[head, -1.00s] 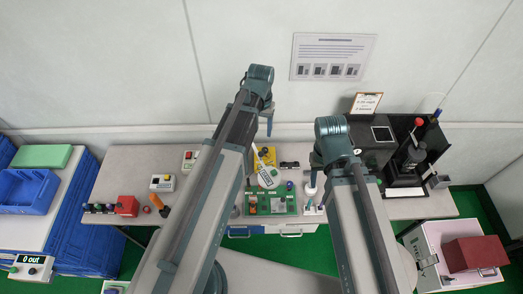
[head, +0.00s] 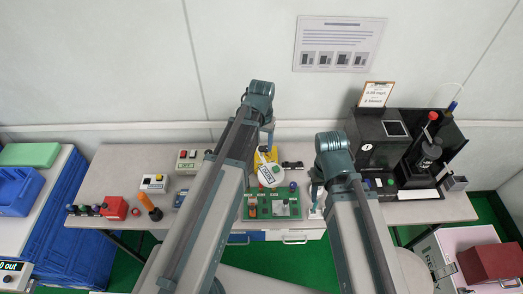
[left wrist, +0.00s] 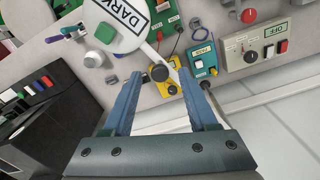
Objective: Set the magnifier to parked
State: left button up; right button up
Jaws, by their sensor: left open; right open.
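The magnifier appears to be the white round head (head: 269,175) marked DARK, on a thin white arm from a yellow base (head: 267,152) near the back of the bench. In the left wrist view the magnifier head (left wrist: 108,22) is at the top and its arm runs to a dark knob (left wrist: 159,72) on the yellow base (left wrist: 172,88). My left gripper (left wrist: 160,76) is open, and the knob shows between its fingertips; contact cannot be told. In the head view my left gripper (head: 269,141) is over the yellow base. My right gripper (head: 316,192) is open, right of the magnifier.
A green board (head: 262,212) lies in front of the magnifier head. A black machine (head: 376,140) stands to the right. A control box (head: 190,160), a meter (head: 154,183), an orange-handled tool (head: 150,205) and a red box (head: 115,207) are to the left.

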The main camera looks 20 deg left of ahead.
pick_arm(q)
jog(key=shift+f, duration=0.25)
grip_shut()
dwell(1.4)
